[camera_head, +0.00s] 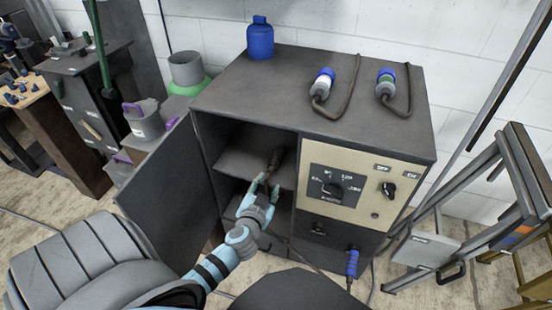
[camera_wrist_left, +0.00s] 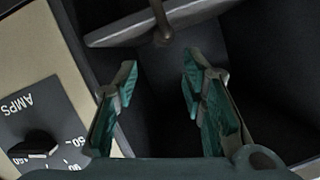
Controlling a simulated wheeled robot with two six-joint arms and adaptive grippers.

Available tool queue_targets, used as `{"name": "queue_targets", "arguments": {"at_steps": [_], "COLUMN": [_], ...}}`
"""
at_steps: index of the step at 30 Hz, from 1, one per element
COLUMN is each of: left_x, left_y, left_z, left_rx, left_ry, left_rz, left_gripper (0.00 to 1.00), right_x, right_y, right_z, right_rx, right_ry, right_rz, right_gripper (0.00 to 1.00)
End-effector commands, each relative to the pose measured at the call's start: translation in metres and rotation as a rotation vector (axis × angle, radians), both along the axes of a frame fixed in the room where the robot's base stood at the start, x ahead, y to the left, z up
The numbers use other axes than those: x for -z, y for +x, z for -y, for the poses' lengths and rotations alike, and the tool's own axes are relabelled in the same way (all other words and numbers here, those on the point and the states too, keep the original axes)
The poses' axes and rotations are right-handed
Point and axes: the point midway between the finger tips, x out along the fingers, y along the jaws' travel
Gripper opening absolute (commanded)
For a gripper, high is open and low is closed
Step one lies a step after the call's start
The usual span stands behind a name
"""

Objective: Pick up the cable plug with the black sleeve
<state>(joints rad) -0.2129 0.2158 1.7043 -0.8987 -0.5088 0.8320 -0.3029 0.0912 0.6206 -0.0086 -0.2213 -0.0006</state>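A dark plug-like piece (camera_head: 275,158) lies on the upper shelf inside the open cabinet, with a dark end toward me. Its sleeve colour is hard to make out in the shade. A dark rod-like part with a rounded end shows at the shelf edge in the left wrist view (camera_wrist_left: 162,28). My left gripper (camera_head: 265,184) reaches into the cabinet opening, just in front of this piece and apart from it. In the left wrist view its two fingers (camera_wrist_left: 160,80) are spread with nothing between them. My right gripper is not in view.
The control panel (camera_head: 350,185) borders the opening at right, the open door (camera_head: 165,190) at left.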

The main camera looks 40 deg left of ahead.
Motion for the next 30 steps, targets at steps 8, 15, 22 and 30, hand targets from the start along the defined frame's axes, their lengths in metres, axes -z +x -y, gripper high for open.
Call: {"name": "queue_targets", "arguments": {"at_steps": [8,15,22,30], "left_x": [0.012,0.019,0.03,0.028], "left_y": [0.061,0.087,0.121,0.122], "left_z": [-0.028,-0.041,-0.058,-0.058], "left_rx": [-0.001,0.0,0.001,0.002], "left_ry": [0.003,0.004,0.001,0.001], "left_rz": [0.014,0.012,0.012,0.011], "left_gripper": [0.38,0.38,0.38,0.26], "right_x": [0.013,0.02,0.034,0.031], "right_y": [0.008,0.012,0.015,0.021], "right_z": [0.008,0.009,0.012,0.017], "right_rx": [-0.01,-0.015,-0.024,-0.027], "right_ry": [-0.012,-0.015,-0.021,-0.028], "right_rz": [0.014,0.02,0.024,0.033], "right_gripper": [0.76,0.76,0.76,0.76]}}
